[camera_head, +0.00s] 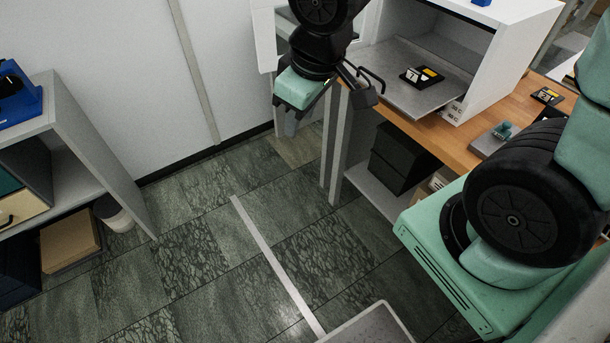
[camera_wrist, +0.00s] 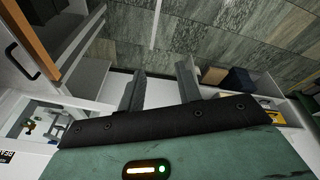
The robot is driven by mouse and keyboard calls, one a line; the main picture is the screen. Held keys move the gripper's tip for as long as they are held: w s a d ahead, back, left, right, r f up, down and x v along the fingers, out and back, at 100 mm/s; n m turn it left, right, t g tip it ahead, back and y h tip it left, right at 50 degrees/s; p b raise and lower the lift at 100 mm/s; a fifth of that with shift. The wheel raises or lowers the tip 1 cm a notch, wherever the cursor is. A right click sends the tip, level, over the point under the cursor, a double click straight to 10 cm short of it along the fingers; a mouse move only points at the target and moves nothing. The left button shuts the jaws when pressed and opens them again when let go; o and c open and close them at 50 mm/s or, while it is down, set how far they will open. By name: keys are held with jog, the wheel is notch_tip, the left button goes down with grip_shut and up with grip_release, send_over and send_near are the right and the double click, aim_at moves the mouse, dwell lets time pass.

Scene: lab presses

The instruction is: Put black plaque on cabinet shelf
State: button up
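A black plaque (camera_head: 422,76) with a white numbered square and a yellow strip lies flat on the grey surface (camera_head: 408,95) at the mouth of the open white cabinet (camera_head: 508,55). A similar black plaque (camera_head: 547,96) lies on the wooden worktop, right of the cabinet. My gripper (camera_head: 290,128) hangs left of the cabinet, fingers pointing down and clear of both plaques. In the wrist view, its two fingers (camera_wrist: 160,70) stand apart with nothing between them. I cannot tell which shelf the task means.
The wooden worktop (camera_head: 455,150) holds a small grey device (camera_head: 494,137). Black boxes (camera_head: 400,157) sit below it. A grey shelf unit (camera_head: 100,155) stands at the left, with a cardboard box (camera_head: 70,243) in its bottom. The tiled floor (camera_head: 210,235) between is clear.

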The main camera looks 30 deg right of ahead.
jog(key=s+a+n+g, duration=0.1)
jog(key=s+a, duration=0.2)
jog(key=s, duration=0.3)
jog(key=s+a+r+n+g, duration=0.1)
jog(key=s+a+g, duration=0.1)
jog(key=s, duration=0.5)
jog(key=shift+a+r, duration=0.15)
jog(key=shift+a, duration=0.65)
